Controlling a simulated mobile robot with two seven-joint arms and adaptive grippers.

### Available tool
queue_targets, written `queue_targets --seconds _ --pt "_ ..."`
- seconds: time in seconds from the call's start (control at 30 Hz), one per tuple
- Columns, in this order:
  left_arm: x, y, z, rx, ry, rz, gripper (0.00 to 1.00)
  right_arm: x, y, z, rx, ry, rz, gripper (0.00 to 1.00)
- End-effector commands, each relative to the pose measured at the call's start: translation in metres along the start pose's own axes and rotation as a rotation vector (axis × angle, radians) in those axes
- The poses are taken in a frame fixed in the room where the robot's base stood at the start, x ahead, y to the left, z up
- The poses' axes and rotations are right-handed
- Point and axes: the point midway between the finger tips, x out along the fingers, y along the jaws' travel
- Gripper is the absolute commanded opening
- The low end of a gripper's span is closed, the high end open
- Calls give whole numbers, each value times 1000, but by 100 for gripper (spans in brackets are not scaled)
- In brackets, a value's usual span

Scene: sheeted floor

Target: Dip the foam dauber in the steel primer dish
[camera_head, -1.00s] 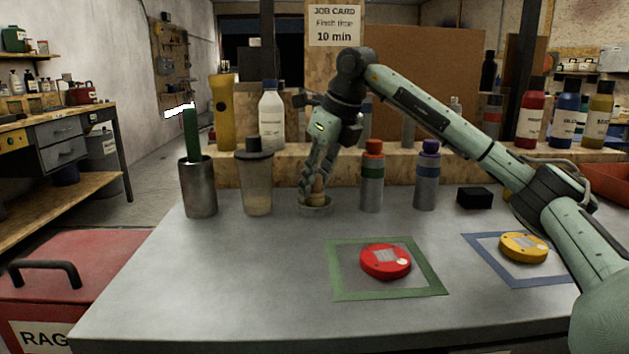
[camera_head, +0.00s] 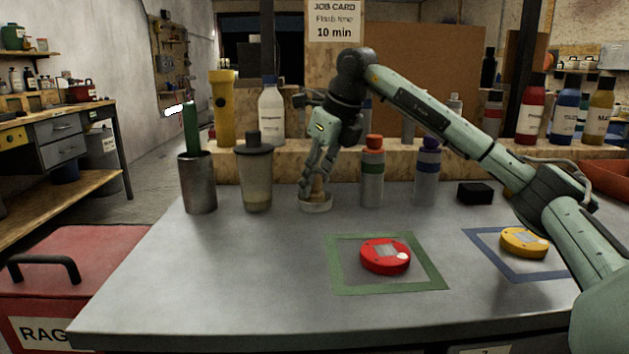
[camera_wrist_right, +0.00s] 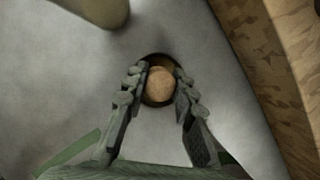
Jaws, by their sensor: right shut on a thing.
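My right gripper (camera_head: 319,180) points down over the steel primer dish (camera_head: 316,206), which stands on the grey bench behind the green-framed square. The gripper is shut on the tan foam dauber (camera_head: 318,190). In the right wrist view the dauber's round top (camera_wrist_right: 159,84) sits between the two fingers (camera_wrist_right: 160,92), over the dark opening of the dish (camera_wrist_right: 157,60). The dauber's lower end is hidden inside or behind the dish rim, so I cannot tell how deep it reaches. My left gripper is not in view.
A lidded cup (camera_head: 256,180) and a steel pot (camera_head: 198,184) stand left of the dish. A red-capped bottle (camera_head: 372,174) and a purple-capped bottle (camera_head: 427,174) stand right of it. A red timer (camera_head: 386,256) and a yellow timer (camera_head: 523,242) lie in front. The bench's front left is clear.

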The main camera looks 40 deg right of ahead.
Motion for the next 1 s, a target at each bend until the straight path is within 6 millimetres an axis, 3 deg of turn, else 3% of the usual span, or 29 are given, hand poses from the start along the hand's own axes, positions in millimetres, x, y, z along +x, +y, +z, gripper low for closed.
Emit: queue_targets --seconds 0.37,0.63,1.0 --pt "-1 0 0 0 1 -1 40 2 0 -1 0 4 1 3" --pt "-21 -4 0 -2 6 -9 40 2 0 -1 -1 5 1 3" --pt "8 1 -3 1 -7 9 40 -13 0 5 -1 3 1 3"
